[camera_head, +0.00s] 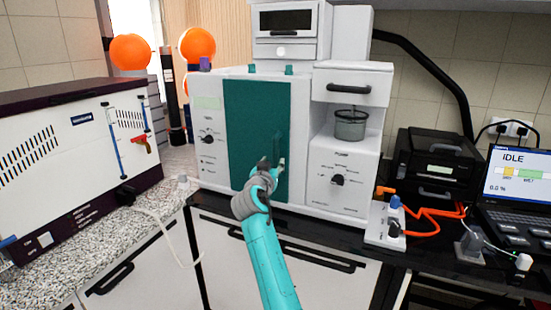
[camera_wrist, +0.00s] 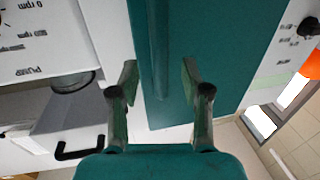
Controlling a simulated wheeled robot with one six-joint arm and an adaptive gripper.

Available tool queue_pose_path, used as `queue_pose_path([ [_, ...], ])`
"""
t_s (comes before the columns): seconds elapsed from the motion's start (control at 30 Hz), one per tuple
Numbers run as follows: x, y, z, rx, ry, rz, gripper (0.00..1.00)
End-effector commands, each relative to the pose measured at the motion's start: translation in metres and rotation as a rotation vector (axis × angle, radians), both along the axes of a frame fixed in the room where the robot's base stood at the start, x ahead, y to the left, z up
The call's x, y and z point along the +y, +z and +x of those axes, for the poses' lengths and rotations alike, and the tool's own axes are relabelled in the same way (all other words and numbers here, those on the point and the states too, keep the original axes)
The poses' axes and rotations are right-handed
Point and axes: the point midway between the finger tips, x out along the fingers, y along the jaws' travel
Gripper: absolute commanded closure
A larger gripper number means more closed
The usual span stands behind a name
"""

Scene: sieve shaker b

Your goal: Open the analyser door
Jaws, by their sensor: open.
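The white analyser (camera_head: 210,165) stands on the bench with a teal door (camera_head: 252,115) on its front. The door looks shut, flush with the front. A raised vertical teal bar, seemingly its handle (camera_wrist: 158,50), runs down the door in the wrist view. My gripper (camera_head: 268,165) is at the lower right part of the door in the head view and covers part of it. In the wrist view my gripper (camera_wrist: 159,72) is open, with one finger on each side of the bar. Gaps show between bar and fingers.
The unit at right holds a grey sieve cup (camera_head: 350,125) and a knob (camera_head: 337,180). A white instrument (camera_head: 80,150) stands at left. A black printer-like box (camera_head: 440,165) and a laptop (camera_head: 515,185) are at right, with orange cables (camera_head: 435,215). Cabinet handles (camera_head: 310,258) jut out below.

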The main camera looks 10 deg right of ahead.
Motion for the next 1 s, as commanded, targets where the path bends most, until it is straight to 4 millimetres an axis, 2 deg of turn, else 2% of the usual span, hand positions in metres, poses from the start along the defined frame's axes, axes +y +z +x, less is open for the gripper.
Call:
queue_pose_path([
  [0.1, -0.009, 0.001, 0.019, 0.000, -0.002, -0.001, 0.53],
  [0.3, -0.018, 0.000, 0.039, 0.000, 0.000, -0.001, 0.53],
  [0.5, -0.022, 0.000, 0.046, 0.000, 0.000, -0.001, 0.53],
  [0.77, -0.022, 0.000, 0.047, 0.000, 0.000, -0.001, 0.53],
  [0.97, -0.022, 0.000, 0.047, 0.000, 0.001, -0.001, 1.00],
  [1.0, -0.022, 0.000, 0.047, 0.000, 0.000, -0.001, 1.00],
])
